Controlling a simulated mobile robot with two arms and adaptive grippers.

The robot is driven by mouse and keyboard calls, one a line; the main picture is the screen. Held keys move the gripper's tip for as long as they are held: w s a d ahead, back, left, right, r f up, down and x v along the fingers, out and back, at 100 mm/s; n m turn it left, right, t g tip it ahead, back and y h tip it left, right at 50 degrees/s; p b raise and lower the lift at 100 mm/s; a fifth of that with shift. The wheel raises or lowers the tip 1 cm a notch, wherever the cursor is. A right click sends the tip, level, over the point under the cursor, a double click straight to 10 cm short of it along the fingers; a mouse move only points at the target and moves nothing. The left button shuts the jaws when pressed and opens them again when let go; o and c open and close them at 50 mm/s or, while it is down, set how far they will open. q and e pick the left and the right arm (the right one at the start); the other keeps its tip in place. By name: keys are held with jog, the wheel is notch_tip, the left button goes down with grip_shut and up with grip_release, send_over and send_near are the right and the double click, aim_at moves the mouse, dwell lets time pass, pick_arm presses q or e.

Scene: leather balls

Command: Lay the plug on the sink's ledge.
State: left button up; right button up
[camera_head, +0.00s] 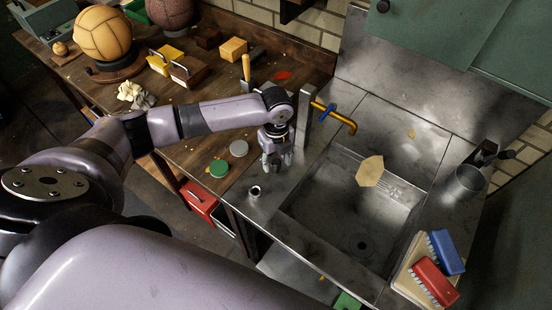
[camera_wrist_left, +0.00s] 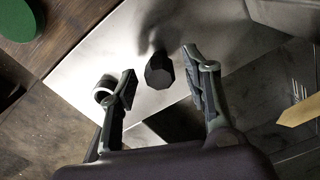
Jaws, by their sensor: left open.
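My left gripper (camera_head: 277,160) is open, pointing down over the metal ledge (camera_head: 268,208) left of the sink basin (camera_head: 335,225). In the left wrist view, its two fingers (camera_wrist_left: 162,85) stand apart. Between them is a dark, many-sided piece (camera_wrist_left: 160,70) that looks like the plug, above or on the pale metal ledge (camera_wrist_left: 90,55). A gap shows between it and each finger. I cannot tell whether it rests flat. In the head view it is hidden by the gripper. The basin's drain hole (camera_head: 362,245) shows uncovered. My right gripper is not in view.
A small metal ring or cup (camera_head: 255,191) stands on the ledge near the gripper. A brass tap (camera_head: 338,117) rises behind. A yellowish piece (camera_head: 370,171) is over the basin. Green (camera_head: 218,168) and grey (camera_head: 238,148) discs lie on the wooden bench. Brushes (camera_head: 432,280) sit at right.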

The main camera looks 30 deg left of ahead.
aim_at(276, 162)
pick_arm(q)
jog(key=shift+r, duration=0.65)
notch_tip(276, 162, up, 11)
jog(key=b, duration=0.3)
jog(key=shift+s, duration=0.1)
